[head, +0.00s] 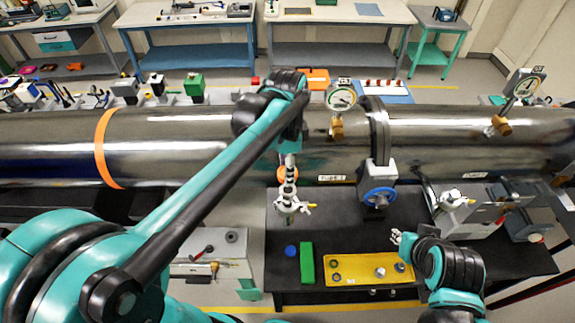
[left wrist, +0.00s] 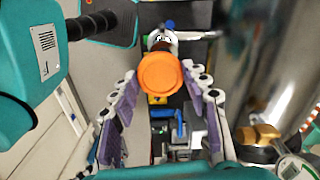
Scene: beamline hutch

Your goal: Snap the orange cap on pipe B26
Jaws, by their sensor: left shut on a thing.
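The orange cap (left wrist: 160,75) is a round disc held between the purple-padded fingers of my left gripper (left wrist: 159,70). In the head view the cap (head: 286,174) shows at the front of the large steel pipe (head: 230,140), partly covered by a finger. Just below it stands a pale fitting with a yellow lever (head: 288,206); I cannot tell whether the cap touches it. The pipe labels are too small to read, so I cannot tell which pipe is B26. My right gripper (head: 397,238) is above the right end of the yellow tray; its opening is unclear.
A black table holds the yellow tray (head: 352,281) with small rings, a green block (head: 307,263) and a blue round piece (head: 290,250). A blue handwheel (head: 379,196), a second yellow-levered fitting (head: 452,199) and gauges (head: 340,97) crowd the pipe. Benches stand behind.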

